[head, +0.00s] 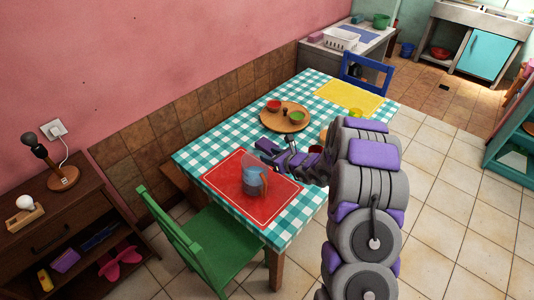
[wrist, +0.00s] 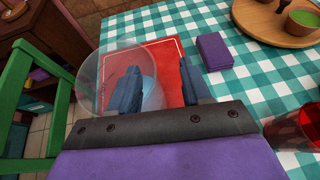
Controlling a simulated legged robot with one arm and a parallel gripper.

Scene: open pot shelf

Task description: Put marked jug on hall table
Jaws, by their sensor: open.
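A clear jug (head: 255,180) with a bluish tint stands on the red placemat (head: 225,187) on the checked dining table. Its see-through body also shows in the wrist view (wrist: 106,68), with a blue patch partly hidden behind my left finger. No other marking is readable. My gripper (wrist: 159,68) is open, its left finger overlapping the jug in view; I cannot tell if they touch. A dark wooden table with shelves (head: 85,222), possibly the hall table, stands against the left wall.
A lamp (head: 61,165) and a white bulb on a wooden block (head: 25,207) stand on the dark table, with bare top between and in front. A green chair (head: 205,245) stands near the dining table. A round wooden tray (head: 273,120) holds bowls. A red cup (wrist: 297,128) is close to my gripper.

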